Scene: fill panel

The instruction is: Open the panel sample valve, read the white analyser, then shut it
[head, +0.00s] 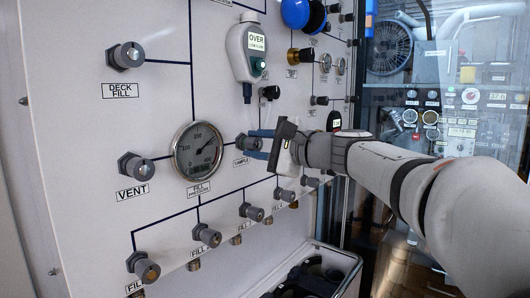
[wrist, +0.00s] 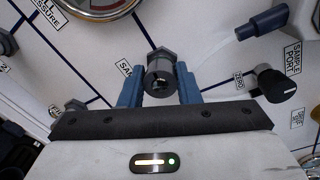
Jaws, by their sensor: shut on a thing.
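The sample valve knob (head: 246,143) is a grey cylinder on the white panel, with a SAMPLE label just below it. It also shows in the wrist view (wrist: 160,76), end on, with a slot in its face. My gripper (head: 262,142) is shut on this knob, with one blue finger on each side of it in the wrist view (wrist: 160,88). The white analyser (head: 240,68) is fixed to the panel above the valve. Its screen (head: 257,42) reads OVER, with a smaller line below that I cannot read. A small light glows green on its lower part.
A round fill pressure gauge (head: 198,150) is left of the valve. Grey DECK FILL (head: 125,56) and VENT (head: 136,167) valves are further left. A black knob (wrist: 279,84) is near my right finger in the wrist view. An open case (head: 312,268) stands below the panel.

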